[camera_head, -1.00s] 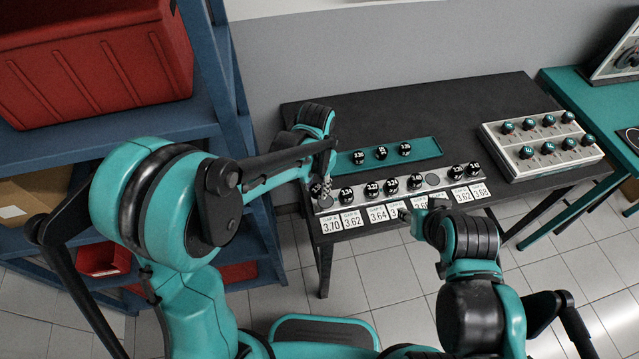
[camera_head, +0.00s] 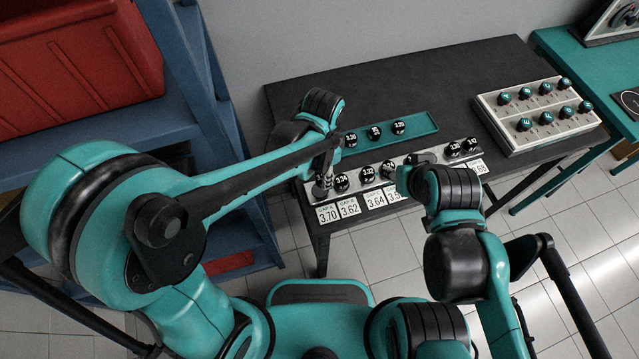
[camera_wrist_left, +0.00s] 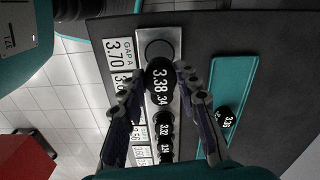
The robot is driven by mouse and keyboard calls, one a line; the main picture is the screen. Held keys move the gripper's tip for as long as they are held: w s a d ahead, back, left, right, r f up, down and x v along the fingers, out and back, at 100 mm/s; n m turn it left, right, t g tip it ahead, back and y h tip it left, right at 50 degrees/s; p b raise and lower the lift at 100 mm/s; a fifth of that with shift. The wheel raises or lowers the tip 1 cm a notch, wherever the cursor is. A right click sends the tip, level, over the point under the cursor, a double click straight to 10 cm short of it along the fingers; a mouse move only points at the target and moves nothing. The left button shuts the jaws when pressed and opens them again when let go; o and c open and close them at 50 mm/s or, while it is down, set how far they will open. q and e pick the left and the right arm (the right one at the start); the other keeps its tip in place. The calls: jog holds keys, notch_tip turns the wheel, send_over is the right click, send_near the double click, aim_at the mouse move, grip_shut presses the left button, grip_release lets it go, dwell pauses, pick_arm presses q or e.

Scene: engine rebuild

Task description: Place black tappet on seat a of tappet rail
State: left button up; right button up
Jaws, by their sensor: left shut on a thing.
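The black tappet marked 3.38 (camera_wrist_left: 157,74) is between the fingers of my left gripper (camera_wrist_left: 158,68), which is shut on it. In the head view my left gripper (camera_head: 322,180) is at the left end of the tappet rail (camera_head: 312,198), by the GAP A 3.70 label. Seat a (camera_wrist_left: 158,48) shows as a bare dark disc just beyond the held tappet in the wrist view. Whether the tappet touches the rail is unclear. My right gripper (camera_head: 400,178) is over the rail's middle; its fingers are too small to read.
Several tappets stand along the rail, the closest marked 3.34 (camera_head: 341,182). A teal tray (camera_head: 428,124) with three tappets lies behind it. A white block with teal-topped knobs (camera_head: 487,105) stands at the right. The dark table (camera_head: 300,95) is clear behind the tray.

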aim_at(320, 184)
pick_arm(q)
jog(key=shift+s+a+f, duration=0.15)
jog(key=shift+a+f, duration=0.05)
jog(key=shift+a, duration=0.05)
jog(key=shift+f, duration=0.2)
jog(key=shift+f+b, duration=0.8)
jog(key=shift+f, duration=0.95)
jog(key=shift+f, duration=0.15)
jog(key=o, duration=1.2)
jog(key=shift+c, duration=0.2)
